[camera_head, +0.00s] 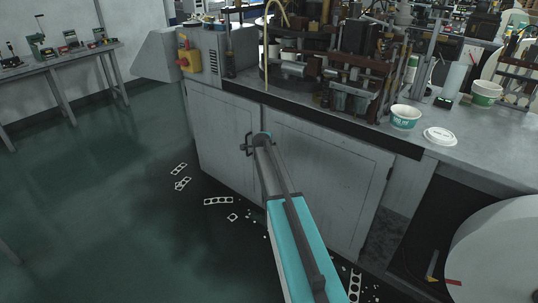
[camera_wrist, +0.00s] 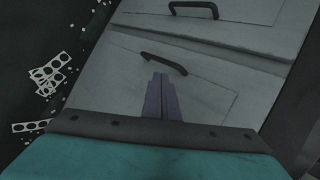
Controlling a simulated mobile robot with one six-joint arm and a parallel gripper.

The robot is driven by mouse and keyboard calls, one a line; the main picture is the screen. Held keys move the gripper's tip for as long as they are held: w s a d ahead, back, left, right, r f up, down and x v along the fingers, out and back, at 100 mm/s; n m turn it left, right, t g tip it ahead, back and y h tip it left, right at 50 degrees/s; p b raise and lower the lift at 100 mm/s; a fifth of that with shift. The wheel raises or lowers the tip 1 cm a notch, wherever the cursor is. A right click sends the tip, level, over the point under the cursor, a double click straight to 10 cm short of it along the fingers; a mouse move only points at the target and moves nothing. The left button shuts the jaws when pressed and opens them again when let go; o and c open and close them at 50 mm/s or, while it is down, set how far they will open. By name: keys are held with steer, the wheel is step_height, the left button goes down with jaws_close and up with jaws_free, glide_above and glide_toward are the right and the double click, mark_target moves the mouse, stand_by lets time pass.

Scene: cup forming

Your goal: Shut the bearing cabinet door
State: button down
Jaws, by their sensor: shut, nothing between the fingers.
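The grey cabinet under the machine bench has two doors, a left door (camera_head: 222,135) and a right door (camera_head: 330,185). A dark handle (camera_head: 246,144) shows near the seam between them. My gripper (camera_head: 262,140) is in front of the right door near the seam and hides part of it. In the wrist view, my gripper (camera_wrist: 160,80) is shut and empty. Its tips are just below one dark handle (camera_wrist: 165,63); contact cannot be told. The other handle (camera_wrist: 193,10) lies beyond the seam. The near door's edge shows along the seam and looks slightly out of line with its neighbour.
The bench top carries the machine (camera_head: 335,70), a paper cup (camera_head: 405,117) and a white lid (camera_head: 440,136). Punched scrap strips (camera_head: 218,201) lie on the floor before the cabinet. A large white roll (camera_head: 500,250) stands at the lower right. The floor at the left is open.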

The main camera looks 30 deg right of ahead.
steer(key=v, duration=0.5)
steer(key=shift+b, duration=0.35)
steer(key=shift+f, duration=0.1)
